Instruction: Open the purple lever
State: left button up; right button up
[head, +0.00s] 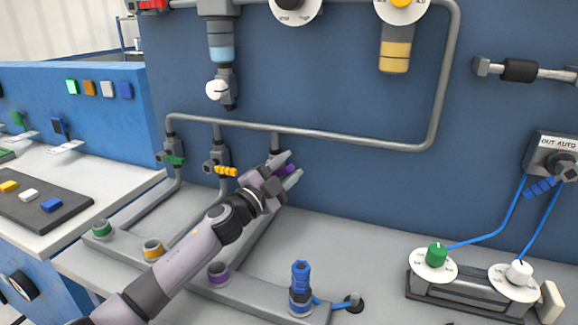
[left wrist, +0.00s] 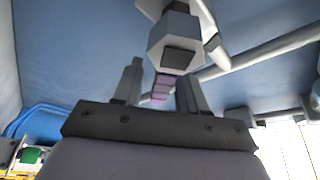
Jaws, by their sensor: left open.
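The purple lever (head: 287,169) is on a valve of the grey pipe on the blue wall, and the gripper partly hides it in the head view. My left gripper (head: 292,168) is open, with its fingers around the lever's area. In the left wrist view the purple lever (left wrist: 161,87) shows between the two fingers of the gripper (left wrist: 160,85), below a grey hexagonal fitting (left wrist: 175,42). I cannot tell whether the fingers touch the lever. My right gripper is not in view.
A green lever (head: 174,160) and a yellow lever (head: 226,171) are on valves to the left. A blue valve (head: 301,285) stands on the bench in front. Overhead pipe (head: 340,139) runs close above the gripper.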

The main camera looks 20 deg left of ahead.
aim_at(282, 172)
pick_arm(q)
jog(key=shift+v, duration=3.1)
